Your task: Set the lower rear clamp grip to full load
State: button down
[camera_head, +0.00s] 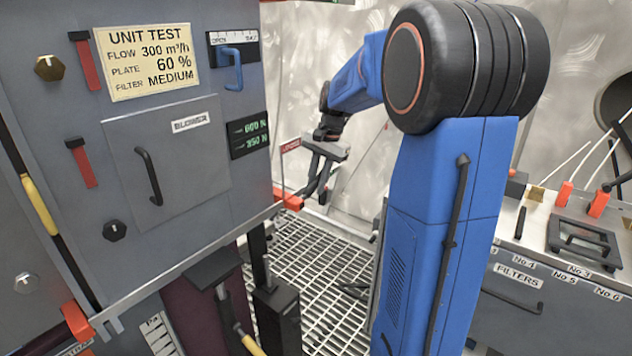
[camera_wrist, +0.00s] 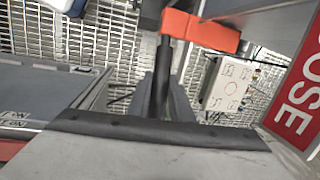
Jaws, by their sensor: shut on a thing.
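The lower rear clamp (camera_head: 291,201) is an orange block at the far bottom corner of the grey cabinet. In the wrist view its orange body (camera_wrist: 201,30) crosses the upper middle. Its black grip (camera_wrist: 161,62) runs from the orange body down between my fingers. My gripper (camera_head: 313,188) reaches in from the right and is shut on that grip; the fingers (camera_wrist: 163,97) also show in the wrist view. A dark display (camera_head: 249,134) on the cabinet reads 600 N and 350 N. A red sign (camera_wrist: 298,105) beside the clamp shows only "OSE".
Another orange clamp (camera_head: 78,321) is at the cabinet's near lower corner. The blower door (camera_head: 180,165) is shut. A grated floor (camera_head: 318,275) lies below my arm. A filter bench (camera_head: 540,265) stands at the right. A pale box (camera_wrist: 229,88) is beyond my fingers.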

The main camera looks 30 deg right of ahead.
jog(key=shift+w+d+f+g+y, duration=0.15)
jog(key=shift+f+g+y, duration=0.2)
jog(key=shift+f+y, duration=0.7)
jog(key=shift+d+f+g+y, duration=0.15)
jog(key=shift+f+g+y, duration=0.2)
jog(key=shift+f+y, duration=0.65)
jog(key=shift+r+y, duration=0.2)
jog(key=shift+y, duration=0.05)
jog(key=c, duration=1.6)
grip_release()
